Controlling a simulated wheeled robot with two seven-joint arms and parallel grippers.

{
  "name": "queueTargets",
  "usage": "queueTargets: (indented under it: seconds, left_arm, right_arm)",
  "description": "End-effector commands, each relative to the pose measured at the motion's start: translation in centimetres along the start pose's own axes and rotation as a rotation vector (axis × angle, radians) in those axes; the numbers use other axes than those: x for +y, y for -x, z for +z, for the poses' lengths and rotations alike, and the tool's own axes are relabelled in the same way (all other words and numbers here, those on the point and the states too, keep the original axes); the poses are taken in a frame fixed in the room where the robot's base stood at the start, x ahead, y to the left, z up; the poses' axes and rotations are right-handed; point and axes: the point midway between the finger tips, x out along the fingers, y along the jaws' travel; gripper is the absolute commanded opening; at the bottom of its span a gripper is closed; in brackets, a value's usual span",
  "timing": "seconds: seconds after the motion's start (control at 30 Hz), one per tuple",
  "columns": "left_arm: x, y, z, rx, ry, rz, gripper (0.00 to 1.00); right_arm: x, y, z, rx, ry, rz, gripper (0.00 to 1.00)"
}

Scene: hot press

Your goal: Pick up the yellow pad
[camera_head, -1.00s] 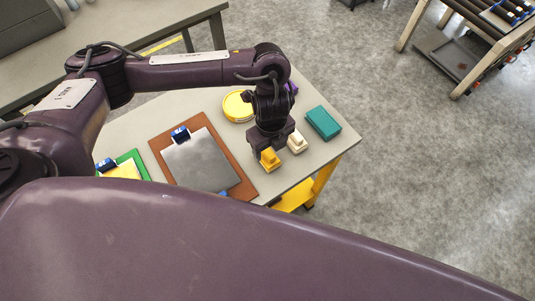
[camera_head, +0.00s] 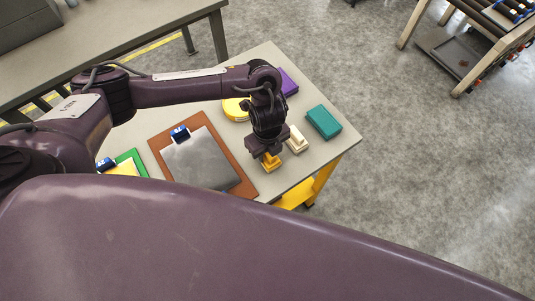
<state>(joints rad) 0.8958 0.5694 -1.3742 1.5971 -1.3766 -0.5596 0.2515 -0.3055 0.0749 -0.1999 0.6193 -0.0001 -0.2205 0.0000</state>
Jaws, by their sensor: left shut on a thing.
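The yellow pad (camera_head: 271,164), a small orange-yellow block with a raised grip, is at the near right edge of the grey table (camera_head: 345,141). My left gripper (camera_head: 268,153) reaches down from above and is shut on the pad's upper part. The gripper partly hides the pad. I cannot tell whether the pad's underside touches the table. My right gripper is not in view.
A white pad (camera_head: 297,140) stands close to the right of my left gripper. A teal block (camera_head: 324,122), a purple block (camera_head: 289,82) and a round yellow container (camera_head: 235,109) lie around it. A brown board (camera_head: 158,146) with a metal plate (camera_head: 197,160) is to the left.

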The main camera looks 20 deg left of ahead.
Motion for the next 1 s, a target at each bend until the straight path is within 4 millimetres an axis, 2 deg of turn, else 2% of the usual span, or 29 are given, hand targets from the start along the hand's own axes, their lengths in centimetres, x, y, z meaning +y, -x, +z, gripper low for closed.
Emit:
queueTargets:
  seconds: [0.07,0.3,0.47,0.57,0.8,1.0]
  left_arm:
    - [0.0,0.0,0.0,0.0,0.0,-0.001,0.11]
    - [-0.1,0.2,0.0,0.0,0.0,-0.001,0.1]
    - [-0.1,1.3,0.0,0.001,-0.002,-0.003,0.1]
    - [-0.2,2.7,0.0,-0.001,-0.002,-0.005,0.1]
    - [-0.2,9.5,0.2,-0.007,-0.004,-0.008,0.1]
    - [-0.2,14.3,0.2,-0.006,-0.003,-0.007,0.1]
  right_arm:
    - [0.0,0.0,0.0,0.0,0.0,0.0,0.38]
    - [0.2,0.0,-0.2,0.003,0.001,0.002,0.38]
    - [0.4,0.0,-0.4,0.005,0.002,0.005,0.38]
    - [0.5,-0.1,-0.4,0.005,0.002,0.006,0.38]
    - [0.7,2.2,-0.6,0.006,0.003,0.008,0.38]
    - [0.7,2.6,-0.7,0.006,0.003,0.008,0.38]
